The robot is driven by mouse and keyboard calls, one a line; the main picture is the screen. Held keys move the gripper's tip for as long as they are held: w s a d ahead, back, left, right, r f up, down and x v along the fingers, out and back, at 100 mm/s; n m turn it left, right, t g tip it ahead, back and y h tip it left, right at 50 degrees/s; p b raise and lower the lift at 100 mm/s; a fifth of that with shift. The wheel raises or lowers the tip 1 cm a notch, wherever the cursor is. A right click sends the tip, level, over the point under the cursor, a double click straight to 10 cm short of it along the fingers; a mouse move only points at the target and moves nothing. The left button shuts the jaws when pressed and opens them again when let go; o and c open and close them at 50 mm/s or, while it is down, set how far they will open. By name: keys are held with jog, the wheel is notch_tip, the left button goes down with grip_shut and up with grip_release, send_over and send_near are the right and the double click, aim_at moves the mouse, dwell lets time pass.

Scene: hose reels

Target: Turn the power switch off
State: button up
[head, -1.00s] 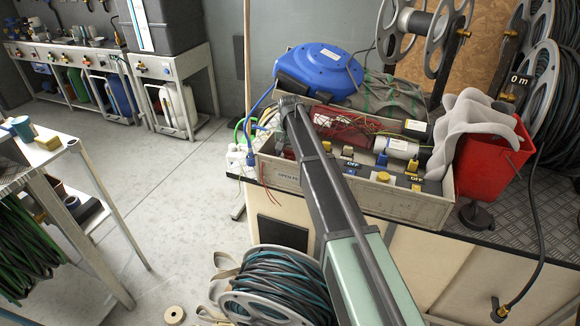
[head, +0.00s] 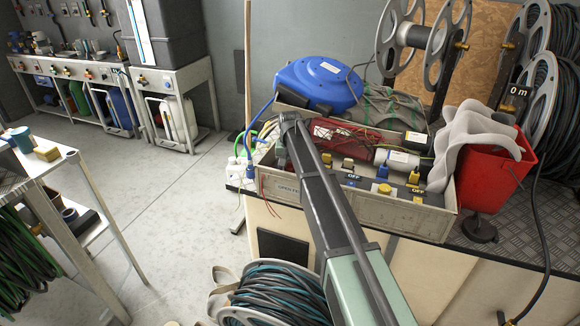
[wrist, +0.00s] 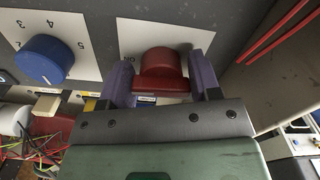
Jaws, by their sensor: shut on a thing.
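A red knob (wrist: 163,68), which looks like the power switch, sits on a white label plate (wrist: 128,40) in the wrist view. My gripper (wrist: 161,84) has its two purple fingers on either side of the knob and is shut on it. The lettering on the plate is partly covered and appears upside down. In the head view my arm reaches to the left end of a grey control box (head: 420,222). There my arm hides the red knob and most of the gripper.
A blue numbered dial (wrist: 43,60) is beside the red knob. The box holds yellow and blue knobs with OFF labels, and loose wires. A blue hose reel (head: 318,83) stands behind it, a red bucket (head: 492,178) to its right. A coiled hose (head: 275,290) lies below.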

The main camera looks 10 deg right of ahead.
jog(key=n, duration=0.3)
jog(key=shift+n, duration=0.4)
jog(key=n, duration=0.4)
jog(key=shift+d+n, duration=0.15)
jog(key=shift+n, duration=0.15)
jog(key=n, duration=0.4)
jog(key=shift+d, duration=0.1)
jog(key=shift+w+n, duration=0.15)
jog(key=shift+n, duration=2.25)
jog(key=o, duration=0.7)
jog(key=shift+c, duration=0.2)
